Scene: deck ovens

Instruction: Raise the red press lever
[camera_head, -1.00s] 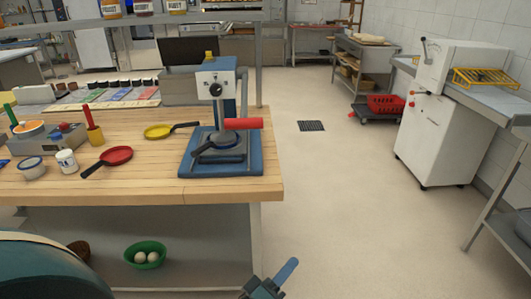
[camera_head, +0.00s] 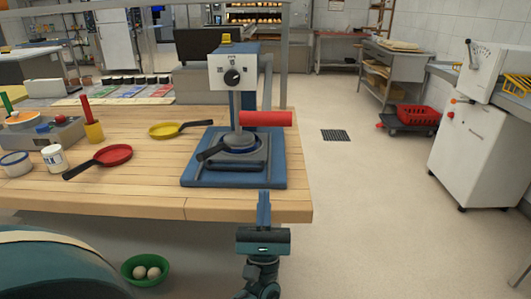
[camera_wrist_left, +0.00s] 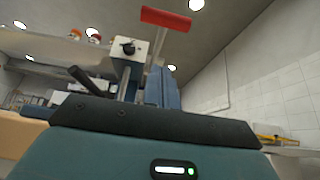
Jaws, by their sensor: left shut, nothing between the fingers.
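The red press lever (camera_head: 266,118) is a red cylindrical handle on a grey arm at the right side of the blue press (camera_head: 278,168). The press stands near the table's right end, with a black-handled pan on its base. The lever handle also shows at the top of the left wrist view (camera_wrist_left: 166,19). My left gripper (camera_head: 264,200) is shut and empty, pointing up at the table's front edge, below the handle in the head view and apart from it. My right gripper is not in view.
A red pan (camera_head: 100,161) and a yellow pan (camera_head: 180,129) lie on the wooden table (camera_head: 150,200) left of the press. A green bowl (camera_head: 146,270) sits underneath. Open floor lies right of the table, with a white machine (camera_head: 470,150) beyond.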

